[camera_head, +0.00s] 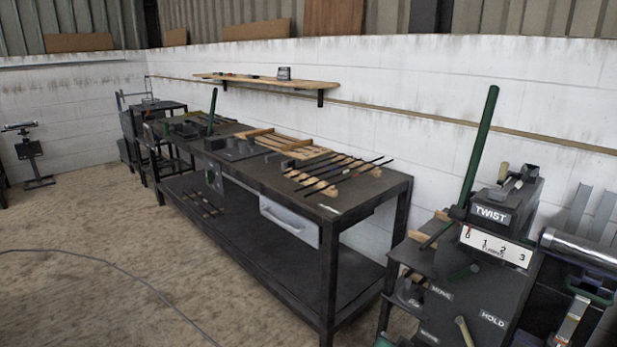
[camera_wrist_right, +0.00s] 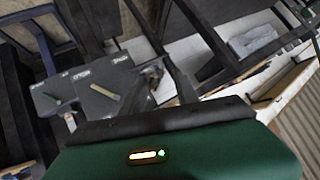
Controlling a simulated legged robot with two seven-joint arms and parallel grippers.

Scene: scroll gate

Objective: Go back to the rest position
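Neither gripper shows in the head view, and no left gripper is seen anywhere. In the right wrist view, a green housing (camera_wrist_right: 180,150) with a small lit indicator fills the bottom; I take it as part of my right wrist or gripper. No fingertips can be made out, so I cannot tell whether it is open or shut, and I see nothing held. The dark machine (camera_head: 462,275) labelled TWIST and HOLD stands at the right of the head view. It has a white number scale (camera_head: 496,245) and a tall green lever (camera_head: 481,145). Its labelled panels (camera_wrist_right: 100,90) also show in the wrist view.
A long dark workbench (camera_head: 385,190) with wooden slats, dark rods and a drawer (camera_head: 289,222) stands along the white wall. A wooden shelf (camera_head: 265,83) hangs above it. A cable (camera_head: 130,277) lies on the floor. The floor at the left is mostly open.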

